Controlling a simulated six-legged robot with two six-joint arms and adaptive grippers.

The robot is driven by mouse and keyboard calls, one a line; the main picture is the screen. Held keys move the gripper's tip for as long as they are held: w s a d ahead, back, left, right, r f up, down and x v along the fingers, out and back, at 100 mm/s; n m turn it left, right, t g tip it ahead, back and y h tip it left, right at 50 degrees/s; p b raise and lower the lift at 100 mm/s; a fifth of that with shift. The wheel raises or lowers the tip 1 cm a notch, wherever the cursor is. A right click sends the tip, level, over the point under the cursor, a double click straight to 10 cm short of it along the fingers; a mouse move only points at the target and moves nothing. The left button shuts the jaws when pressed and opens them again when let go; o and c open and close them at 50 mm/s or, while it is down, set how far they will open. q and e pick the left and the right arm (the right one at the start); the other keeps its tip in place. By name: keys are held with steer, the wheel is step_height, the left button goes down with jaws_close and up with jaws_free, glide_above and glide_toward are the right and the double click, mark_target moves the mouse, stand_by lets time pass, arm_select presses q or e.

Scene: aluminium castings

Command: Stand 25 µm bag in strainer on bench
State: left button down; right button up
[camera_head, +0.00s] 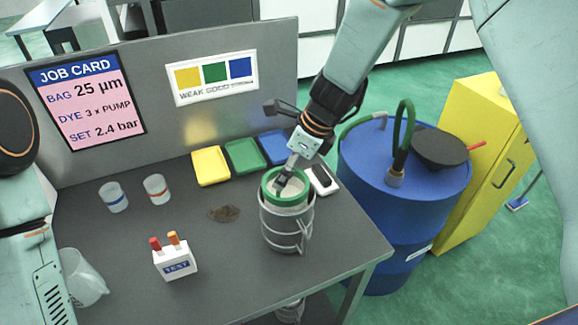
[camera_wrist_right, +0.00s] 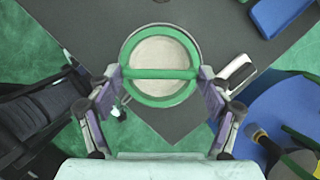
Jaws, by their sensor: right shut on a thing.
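The bag (camera_head: 292,200) has a green rim and a pale inside. It is upright, its rim at the mouth of the metal strainer (camera_head: 287,237) near the bench's right side. I cannot tell whether it rests fully down inside. My right gripper (camera_head: 290,175) comes from above and is shut on the bag's green handle; in the right wrist view the handle bar (camera_wrist_right: 160,74) spans between the fingers. The bag hides most of the strainer's inside. My left arm shows at the left edge, but its gripper is not in view.
The grey bench (camera_head: 225,285) holds yellow (camera_head: 210,166), green (camera_head: 245,156) and blue (camera_head: 275,147) trays, two cups, a white test box (camera_head: 175,262) and a clear jug (camera_head: 83,280). A white device (camera_head: 322,180) lies close behind the strainer. A blue drum (camera_head: 400,215) stands right of the bench.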

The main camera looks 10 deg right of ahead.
steer(key=shift+w+a, duration=0.15)
steer(key=shift+w, duration=0.05)
steer(key=o, duration=1.4)
steer(key=shift+f, duration=0.1)
steer(key=o, duration=0.3)
steer(key=shift+s+d, duration=0.2)
steer(key=shift+d, duration=0.05)
steer(key=shift+s+d+r, duration=0.1)
steer(key=shift+s+r, duration=0.1)
steer(key=shift+r, duration=0.05)
steer(key=shift+w+a+f, duration=0.1)
steer(key=shift+w+a, duration=0.1)
steer(key=shift+w, duration=0.15)
steer(key=v, duration=1.2)
steer(key=shift+p, duration=0.4)
